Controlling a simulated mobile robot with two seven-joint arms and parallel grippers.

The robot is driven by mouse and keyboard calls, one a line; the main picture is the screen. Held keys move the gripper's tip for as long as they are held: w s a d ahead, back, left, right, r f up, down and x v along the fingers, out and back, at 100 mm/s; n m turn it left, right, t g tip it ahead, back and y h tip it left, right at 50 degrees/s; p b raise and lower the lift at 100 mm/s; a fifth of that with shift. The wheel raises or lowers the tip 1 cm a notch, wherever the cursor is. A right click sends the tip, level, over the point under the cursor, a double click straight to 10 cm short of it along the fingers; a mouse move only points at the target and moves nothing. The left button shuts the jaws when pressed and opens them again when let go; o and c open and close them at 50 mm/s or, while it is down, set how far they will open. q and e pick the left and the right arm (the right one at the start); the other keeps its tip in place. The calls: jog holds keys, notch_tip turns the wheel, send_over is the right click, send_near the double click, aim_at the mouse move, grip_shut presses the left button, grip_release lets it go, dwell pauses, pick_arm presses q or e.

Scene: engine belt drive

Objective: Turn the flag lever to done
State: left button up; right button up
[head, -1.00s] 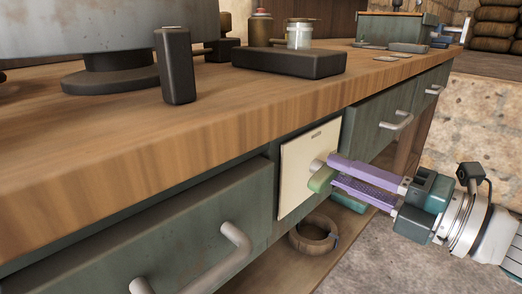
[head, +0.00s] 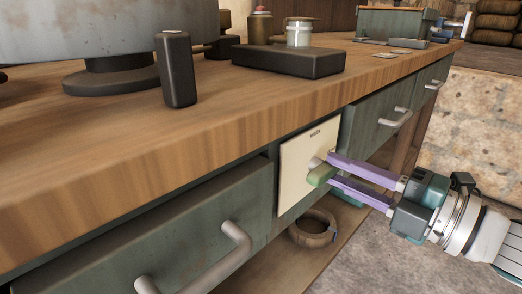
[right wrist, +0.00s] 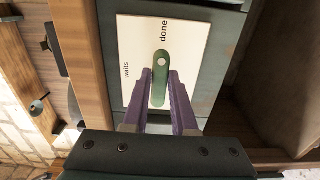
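The flag lever (right wrist: 159,88) is a short green bar on a cream panel (right wrist: 190,45). The panel reads "done" above the lever and "waits" to its left in the right wrist view. The lever's rounded pivot end lies toward "done", and its other end extends down between the fingers. In the head view the lever (head: 320,176) sits by a pale round knob. My right gripper (head: 331,168) has its purple fingers on both sides of the lever, and they look closed against it. The right gripper (right wrist: 161,76) hides little of the lever. My left gripper is not in view.
The panel is on the front of a wooden-topped bench (head: 200,140), between a drawer with a grey handle (head: 235,240) and further drawers (head: 385,120). A round brown ring-shaped object (head: 312,230) rests on the low shelf. Open floor lies at the right.

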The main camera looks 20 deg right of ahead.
jog(key=o, duration=0.4)
jog(key=shift+o, duration=0.2)
jog(key=p+v, duration=0.1)
jog(key=v, duration=0.9)
jog(key=shift+a, duration=0.1)
